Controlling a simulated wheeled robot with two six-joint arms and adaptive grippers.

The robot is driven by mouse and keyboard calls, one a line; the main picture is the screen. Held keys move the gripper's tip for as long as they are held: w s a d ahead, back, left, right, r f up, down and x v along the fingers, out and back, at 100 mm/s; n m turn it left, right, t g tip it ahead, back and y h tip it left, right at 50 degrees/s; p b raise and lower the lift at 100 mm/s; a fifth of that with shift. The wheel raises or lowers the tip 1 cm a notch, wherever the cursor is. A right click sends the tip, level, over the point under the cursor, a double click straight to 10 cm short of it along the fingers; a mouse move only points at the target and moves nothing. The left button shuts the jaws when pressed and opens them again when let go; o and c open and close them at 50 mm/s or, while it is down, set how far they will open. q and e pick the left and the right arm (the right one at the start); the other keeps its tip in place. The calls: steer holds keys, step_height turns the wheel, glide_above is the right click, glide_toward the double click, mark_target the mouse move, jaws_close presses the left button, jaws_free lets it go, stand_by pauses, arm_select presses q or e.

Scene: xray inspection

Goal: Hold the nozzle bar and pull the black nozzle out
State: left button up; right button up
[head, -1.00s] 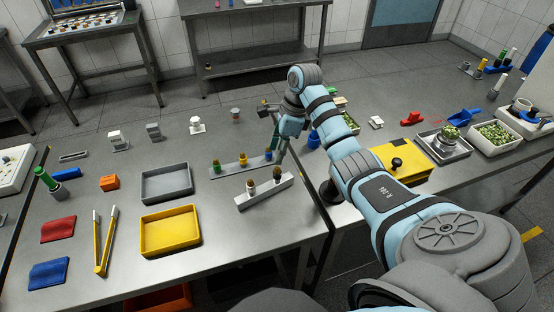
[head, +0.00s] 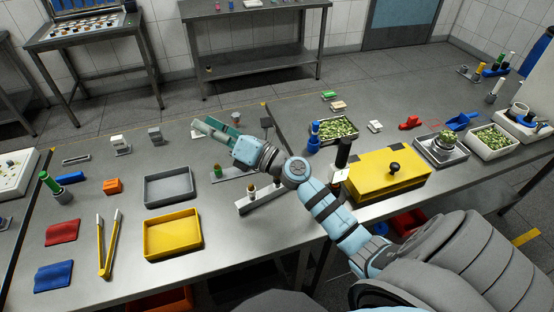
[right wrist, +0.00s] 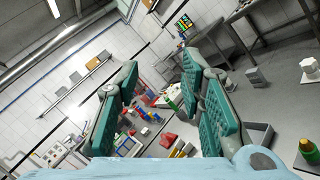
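A white bar (head: 259,204) lies on the table in the head view. My right gripper (head: 213,124) is above the table, beyond and left of both bars, touching neither. Its teal-padded fingers are spread and empty in the right wrist view (right wrist: 160,70). My left gripper is not in view.
A grey tray (head: 168,201) and a yellow tray (head: 146,243) lie left of the bars, with tongs (head: 109,245) beside them. A yellow box (head: 365,190) stands to the right. White and grey blocks stand at the back left.

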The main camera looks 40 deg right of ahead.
steer(key=s+d+f+m+t+h, duration=0.1)
steer(key=s+d+f+m+h, duration=0.1)
steer(key=d+m+h, duration=0.35)
steer(key=s+d+f+m+t+h, duration=0.1)
steer(key=s+d+f+m+h, duration=0.15)
steer(key=m+h, duration=0.6)
steer(key=s+f+m+g, duration=0.3)
steer(key=s+f+m, duration=0.1)
steer(key=f+m, duration=0.1)
steer(key=s+d+f+m+g, duration=0.1)
steer(key=s+f+m+g, duration=0.3)
steer(key=f, duration=0.3)
steer(key=s+d+f+m+g, duration=0.1)
steer(key=s+f+m+g, duration=0.3)
steer(key=s+f+m, duration=0.1)
steer(key=shift+s+d+f+m+b, duration=0.1)
steer(key=shift+s+f+m+b, duration=0.15)
steer(key=shift+f, duration=0.2)
steer(key=shift+s+d+f+m+b, duration=0.1)
steer(key=shift+s+f+m, duration=0.05)
steer(key=shift+s+f, duration=0.25)
steer(key=s+a+f+m+g+y, duration=0.2)
steer(key=s+a+f+g, duration=0.3)
steer(key=s+f, duration=0.3)
steer(key=s+a+y, duration=0.1)
steer(key=s, duration=0.3)
steer(key=shift+f+m+b, duration=0.3)
steer(key=shift+f+m, duration=0.05)
steer(key=shift+m, duration=0.05)
steer(key=shift+s, duration=0.1)
